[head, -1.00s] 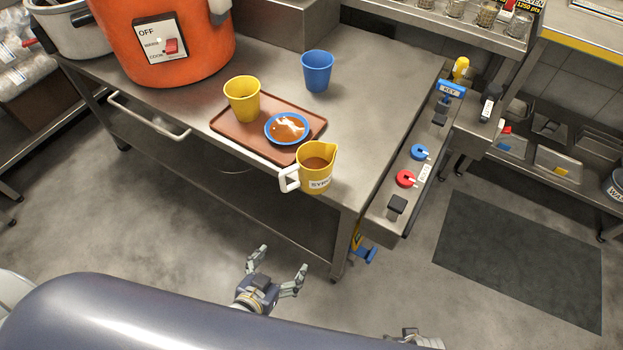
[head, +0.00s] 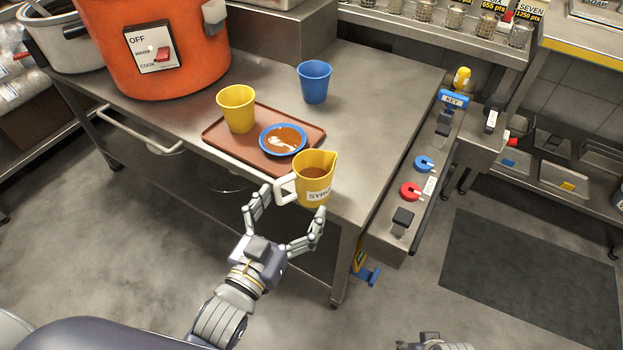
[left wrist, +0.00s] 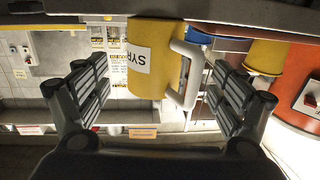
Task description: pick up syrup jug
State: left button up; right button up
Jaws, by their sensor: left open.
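The syrup jug (head: 318,172) is yellow with a white handle, a "SYRUP" label and brown liquid inside. It stands upright near the front edge of the steel table, its handle toward the left. My left gripper (head: 286,217) is open and empty, just in front of the jug. In the left wrist view the jug (left wrist: 150,62) appears between the spread fingers, and the handle faces the right finger. I see no contact with the jug. Part of my right gripper (head: 432,342) shows at the bottom edge of the head view; its fingers are not clear.
Behind the jug, a brown tray (head: 222,138) holds a yellow cup (head: 237,108) and a blue bowl (head: 283,140). A blue cup (head: 314,82) stands farther back. A large orange warmer (head: 155,50) is at left. A rail with knobs (head: 411,191) runs along the right. The table's right part is clear.

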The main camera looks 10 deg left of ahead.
aim_at(305, 192)
pick_arm(q)
jog(key=x, duration=0.5)
jog(key=shift+s+d+r+b, duration=0.1)
jog(key=shift+d+r+b, duration=0.1)
jog(key=shift+d+b, duration=0.15)
jog(key=shift+w+d, duration=0.1)
jog(key=shift+w, duration=0.3)
jog(key=c, duration=1.6)
jog(key=shift+c, duration=1.3)
pick_arm(e)
jog(key=shift+w+v, duration=0.25)
jog(key=shift+v, duration=0.75)
pick_arm(q)
jog(key=shift+r, duration=0.2)
pick_arm(e)
jog(key=shift+r, duration=0.1)
